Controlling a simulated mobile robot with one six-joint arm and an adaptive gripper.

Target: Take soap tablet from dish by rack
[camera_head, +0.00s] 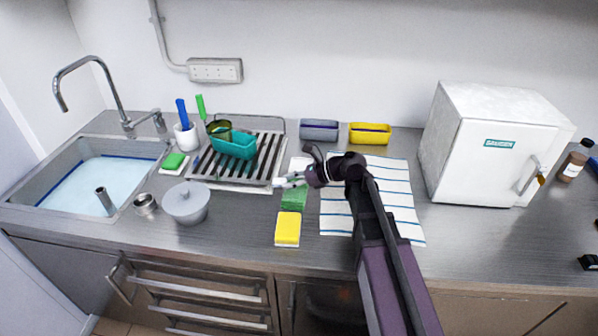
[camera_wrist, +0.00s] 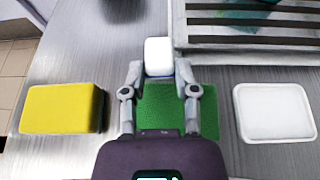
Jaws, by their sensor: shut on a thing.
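My gripper (camera_wrist: 158,78) is shut on a small white soap tablet (camera_wrist: 158,52), which sits between its fingertips in the wrist view. In the head view my gripper (camera_head: 284,182) is just right of the rack's front corner, and the white tablet is barely visible at its tips. A flat white rounded dish (camera_wrist: 274,111) lies to the right of the gripper in the wrist view, with nothing on it. It shows in the head view (camera_head: 300,163) beside the dish rack (camera_head: 262,184).
A green block (camera_head: 293,198) lies under the gripper, with a yellow block (camera_head: 287,229) in front. A striped cloth (camera_head: 400,205) lies under my arm. A white freezer (camera_head: 485,150) stands right.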

